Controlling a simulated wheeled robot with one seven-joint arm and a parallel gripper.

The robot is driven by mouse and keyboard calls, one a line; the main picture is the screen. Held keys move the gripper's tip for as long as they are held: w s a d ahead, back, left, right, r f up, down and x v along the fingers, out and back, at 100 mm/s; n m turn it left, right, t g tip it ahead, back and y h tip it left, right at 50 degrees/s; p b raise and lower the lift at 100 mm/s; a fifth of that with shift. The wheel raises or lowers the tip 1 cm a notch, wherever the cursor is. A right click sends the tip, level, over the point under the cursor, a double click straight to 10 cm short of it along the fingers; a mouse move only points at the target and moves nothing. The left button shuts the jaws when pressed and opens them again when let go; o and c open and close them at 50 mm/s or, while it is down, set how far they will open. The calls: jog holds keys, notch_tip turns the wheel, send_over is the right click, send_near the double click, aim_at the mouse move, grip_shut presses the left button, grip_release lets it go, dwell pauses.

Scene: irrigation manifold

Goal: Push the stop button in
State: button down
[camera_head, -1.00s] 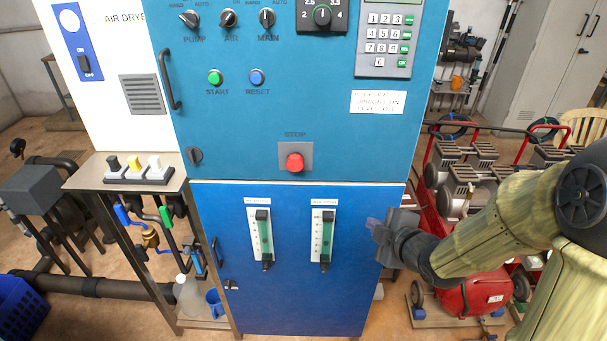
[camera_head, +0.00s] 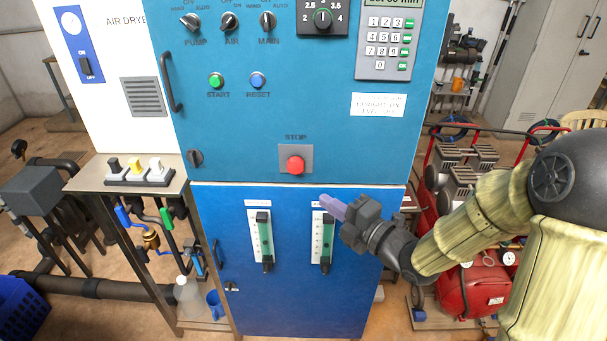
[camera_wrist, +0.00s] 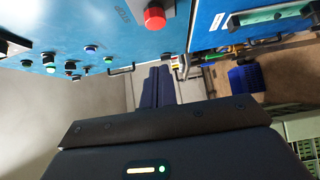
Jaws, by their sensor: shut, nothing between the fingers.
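The red stop button (camera_head: 295,165) sits on a grey plate under the label STOP, low on the upper blue panel. It stands out from the plate. My gripper (camera_head: 328,205) is in front of the lower blue door, below and right of the button and apart from it. Its fingers are shut with nothing between them and point up and left. In the wrist view the red button (camera_wrist: 154,17) shows at the top, and my shut dark fingers (camera_wrist: 157,75) are below it, not touching it.
Two flow gauges (camera_head: 324,240) are on the lower door near my gripper. Green START (camera_head: 216,80) and blue RESET (camera_head: 257,80) buttons, several knobs and a keypad (camera_head: 387,40) are higher up. A red compressor (camera_head: 470,288) stands at right, a metal side table (camera_head: 85,175) at left.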

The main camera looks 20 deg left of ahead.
jog(key=p, duration=0.3)
send_near(291, 169)
jog(key=s+a, duration=0.1)
jog(key=a, duration=0.2)
jog(key=w, duration=0.1)
jog(key=w+a+p, duration=0.1)
jog(key=w+p, duration=0.1)
jog(key=shift+w+a+r, duration=0.2)
jog(key=shift+w+a, duration=0.05)
jog(key=shift+a, duration=0.15)
jog(key=shift+w+a+f, duration=0.1)
jog(key=shift+w+a, duration=0.05)
jog(key=shift+w, duration=0.05)
jog(key=shift+f, duration=0.1)
